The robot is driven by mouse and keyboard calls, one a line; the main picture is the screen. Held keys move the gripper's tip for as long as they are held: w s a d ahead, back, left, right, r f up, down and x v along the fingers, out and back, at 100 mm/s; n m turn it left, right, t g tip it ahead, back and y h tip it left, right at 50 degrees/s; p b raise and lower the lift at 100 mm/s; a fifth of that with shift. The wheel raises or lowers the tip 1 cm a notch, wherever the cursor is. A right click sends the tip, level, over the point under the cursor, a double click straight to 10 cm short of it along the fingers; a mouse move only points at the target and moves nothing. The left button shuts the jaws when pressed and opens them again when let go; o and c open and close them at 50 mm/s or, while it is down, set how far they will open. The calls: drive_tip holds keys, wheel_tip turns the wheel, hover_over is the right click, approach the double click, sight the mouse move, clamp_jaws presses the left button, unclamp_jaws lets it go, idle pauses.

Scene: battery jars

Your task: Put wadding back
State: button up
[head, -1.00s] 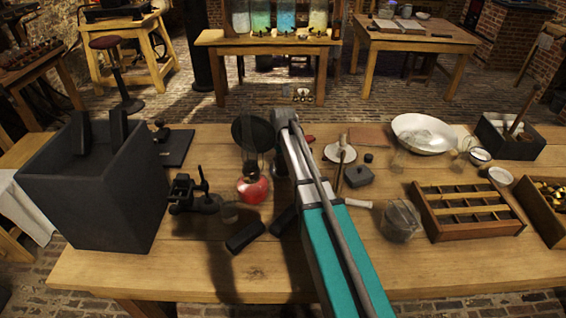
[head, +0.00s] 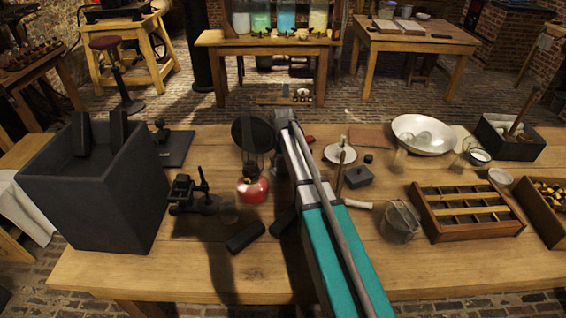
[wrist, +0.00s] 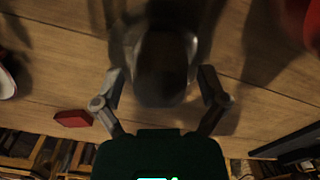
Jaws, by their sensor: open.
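I cannot make out the wadding with certainty in either view. My gripper (wrist: 162,62) is open in the wrist view, its two fingers spread on either side of a dark, rounded, glossy object (wrist: 163,70). I cannot tell what this object is or whether the fingers touch it. A white bowl (head: 408,122) at the back right holds something pale and glassy.
A black open box (head: 70,205) stands far left. A compartmented wooden tray (head: 470,235) is at right. The front table edge is mostly clear.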

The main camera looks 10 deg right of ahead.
sight(283, 159)
wheel_tip(283, 159, up, 12)
drive_tip(key=p, duration=1.1)
drive_tip(key=shift+p, duration=0.3)
idle(0.5)
